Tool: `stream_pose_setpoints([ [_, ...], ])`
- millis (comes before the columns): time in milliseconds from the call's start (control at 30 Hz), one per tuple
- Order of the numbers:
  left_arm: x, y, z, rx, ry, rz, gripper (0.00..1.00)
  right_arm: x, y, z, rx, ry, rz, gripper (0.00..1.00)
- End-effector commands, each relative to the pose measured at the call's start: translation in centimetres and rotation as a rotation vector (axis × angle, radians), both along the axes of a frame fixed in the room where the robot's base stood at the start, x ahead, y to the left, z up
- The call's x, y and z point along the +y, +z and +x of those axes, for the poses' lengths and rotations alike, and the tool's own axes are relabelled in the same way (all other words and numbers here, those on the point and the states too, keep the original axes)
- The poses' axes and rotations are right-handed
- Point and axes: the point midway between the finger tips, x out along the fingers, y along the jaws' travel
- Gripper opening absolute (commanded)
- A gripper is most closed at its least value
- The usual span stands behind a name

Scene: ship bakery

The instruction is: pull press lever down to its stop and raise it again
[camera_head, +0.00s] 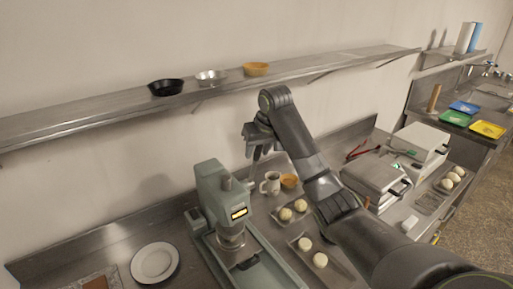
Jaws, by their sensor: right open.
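The grey-green press (213,190) stands on the counter at the picture's lower middle, with a small lit yellow display on its front. A short grey part sticks out on the right side of its head, toward my gripper; it looks like the lever (243,184), but it is small and partly unclear. My right gripper (261,155) hangs above and to the right of the press head, fingers pointing down, open. I see nothing between its fingers, and it looks apart from the lever. My left gripper is out of view.
A mug (270,184) and an orange bowl (290,181) stand right of the press, behind trays of dough balls (286,214). Two white-topped appliances (374,180) stand further right. A white plate (155,262) lies left. A wall shelf (120,105) with bowls runs above.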

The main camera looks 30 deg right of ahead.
Motion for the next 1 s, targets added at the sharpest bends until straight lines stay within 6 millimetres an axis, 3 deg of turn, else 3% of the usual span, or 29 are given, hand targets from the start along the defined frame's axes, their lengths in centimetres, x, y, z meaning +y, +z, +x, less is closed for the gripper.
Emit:
stream_pose_setpoints([
  [200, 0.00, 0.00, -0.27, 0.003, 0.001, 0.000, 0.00, 0.01, -0.02, 0.00, 0.000, 0.000, 0.000, 0.40],
  [500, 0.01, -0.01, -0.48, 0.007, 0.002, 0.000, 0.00, 0.00, -0.01, 0.00, 0.000, 0.000, 0.000, 0.01],
  [1000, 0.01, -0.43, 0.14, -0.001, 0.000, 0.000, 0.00, -0.03, -0.29, 0.61, -0.018, -0.002, 0.003, 0.00],
])
